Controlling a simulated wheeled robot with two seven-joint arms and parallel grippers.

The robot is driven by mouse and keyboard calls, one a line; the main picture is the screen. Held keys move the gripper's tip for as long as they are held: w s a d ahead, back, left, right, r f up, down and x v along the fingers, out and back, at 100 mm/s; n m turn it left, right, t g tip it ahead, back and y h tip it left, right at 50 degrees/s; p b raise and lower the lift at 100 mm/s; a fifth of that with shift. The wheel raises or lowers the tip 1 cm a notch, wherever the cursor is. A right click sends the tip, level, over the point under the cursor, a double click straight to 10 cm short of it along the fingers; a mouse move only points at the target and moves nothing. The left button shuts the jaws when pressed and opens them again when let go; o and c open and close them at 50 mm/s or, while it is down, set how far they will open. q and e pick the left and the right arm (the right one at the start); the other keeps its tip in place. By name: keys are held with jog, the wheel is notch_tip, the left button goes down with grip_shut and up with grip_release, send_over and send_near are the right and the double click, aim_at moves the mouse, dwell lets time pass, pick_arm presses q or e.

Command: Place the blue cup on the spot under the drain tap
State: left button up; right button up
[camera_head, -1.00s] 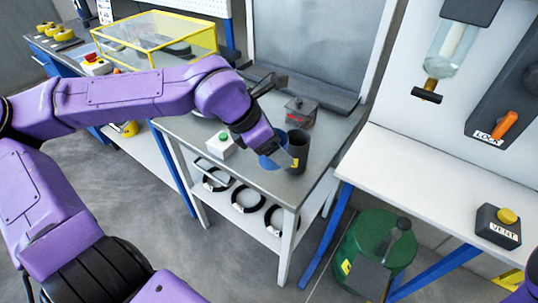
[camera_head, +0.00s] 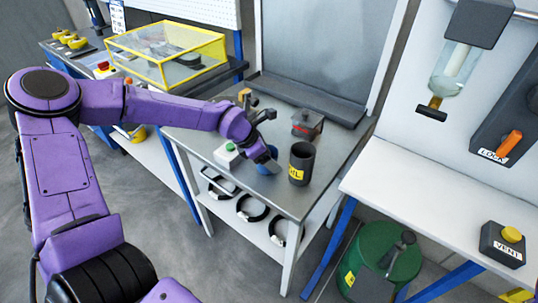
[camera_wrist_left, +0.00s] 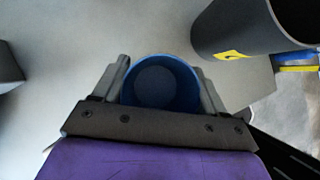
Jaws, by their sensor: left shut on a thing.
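The blue cup (camera_head: 267,167) is at the grey metal table, left of a dark container, and mostly hidden by my gripper in the head view. My left gripper (camera_head: 270,158) is shut on it. In the left wrist view the blue cup (camera_wrist_left: 163,82) sits upright between the two fingers (camera_wrist_left: 160,88), its round opening facing the camera. I cannot tell whether its base touches the table. The drain tap (camera_head: 432,108) hangs below a clear glass vessel on the right wall panel, above a white bench (camera_head: 400,170). No marked spot is clear there. My right gripper is out of view.
The dark container (camera_head: 301,165) with a yellow label stands close right of the cup. A green-button box (camera_head: 227,155) and a grey-red box (camera_head: 307,125) are nearby. The VENT button box (camera_head: 503,245) stands on the white bench; its middle is clear. A green drum (camera_head: 380,258) stands below.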

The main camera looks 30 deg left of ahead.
aim_at(259, 169)
pick_arm(q)
jog(key=shift+f, duration=0.1)
jog(key=o, duration=1)
jog(key=shift+o, duration=0.2)
jog(key=shift+r, duration=0.3)
jog(key=v, duration=0.6)
jog(key=shift+r+p, duration=0.2)
jog(key=shift+p, duration=0.15)
jog(key=p+v, duration=0.5)
jog(key=p, duration=0.7)
jog(key=shift+s+a+r, duration=0.15)
jog(key=shift+s, duration=0.1)
